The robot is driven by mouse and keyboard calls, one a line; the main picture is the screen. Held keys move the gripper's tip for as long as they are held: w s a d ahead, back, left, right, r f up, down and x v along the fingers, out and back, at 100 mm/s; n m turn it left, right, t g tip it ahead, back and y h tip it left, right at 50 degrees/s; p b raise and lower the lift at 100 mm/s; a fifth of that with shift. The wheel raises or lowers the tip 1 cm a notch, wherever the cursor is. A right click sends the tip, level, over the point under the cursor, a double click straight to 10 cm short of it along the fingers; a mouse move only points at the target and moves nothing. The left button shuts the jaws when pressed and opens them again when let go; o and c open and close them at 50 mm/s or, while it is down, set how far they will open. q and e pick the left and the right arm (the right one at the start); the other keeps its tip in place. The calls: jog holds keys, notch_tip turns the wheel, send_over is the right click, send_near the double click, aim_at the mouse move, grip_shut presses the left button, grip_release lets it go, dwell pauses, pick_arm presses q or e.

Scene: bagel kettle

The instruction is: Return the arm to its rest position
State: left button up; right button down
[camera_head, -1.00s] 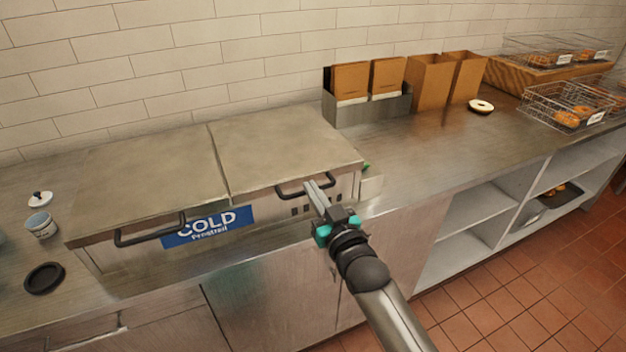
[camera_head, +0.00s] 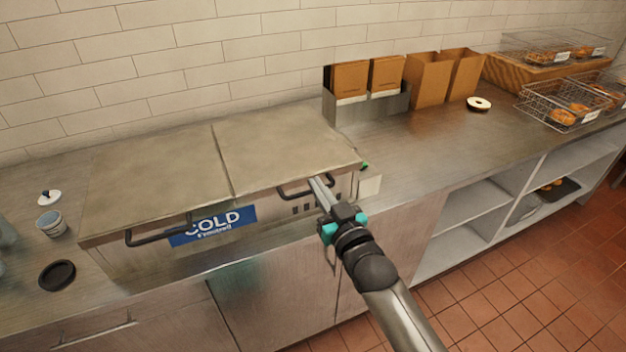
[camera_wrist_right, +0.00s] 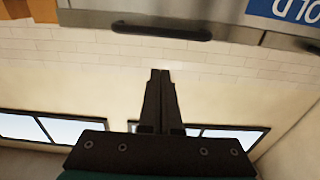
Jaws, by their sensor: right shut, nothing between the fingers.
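My right gripper (camera_head: 322,192) is shut and empty. In the head view its fingertips overlap the area by the right handle (camera_head: 305,186) of the steel cold box (camera_head: 243,207); I cannot tell whether they touch it. In the right wrist view my closed fingers (camera_wrist_right: 160,80) point toward a black handle (camera_wrist_right: 162,31) and show a clear gap in the picture below it. Both lids of the cold box are down. My left gripper is in neither view.
A white lid (camera_head: 49,197), a small tub (camera_head: 51,223) and a black disc (camera_head: 57,274) lie at the left. The counter between (camera_head: 425,140) is clear.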

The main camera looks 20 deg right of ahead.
jog(key=s, duration=0.6)
jog(key=shift+s+d+f, duration=0.15)
jog(key=shift+s+f, duration=0.2)
jog(key=s+a+f+g+b, duration=0.1)
jog(key=s+f+g+b, duration=0.3)
jog(key=f, duration=1.4)
jog(key=s+a+f+g+b, duration=0.1)
jog(key=s+f+g, duration=0.5)
jog(key=f, duration=1.2)
jog(key=s+f+n+g+b, duration=0.1)
jog(key=s+f+g+b, duration=0.1)
jog(key=s+f, duration=0.8)
jog(key=s+f+n+g+b, duration=0.1)
jog(key=s+f+g, duration=0.4)
jog(key=s+f, duration=0.5)
jog(key=s+b, duration=0.1)
jog(key=s, duration=0.7)
jog(key=shift+s+d+h, duration=0.15)
jog(key=shift+s+h, duration=0.1)
jog(key=shift+h, duration=0.05)
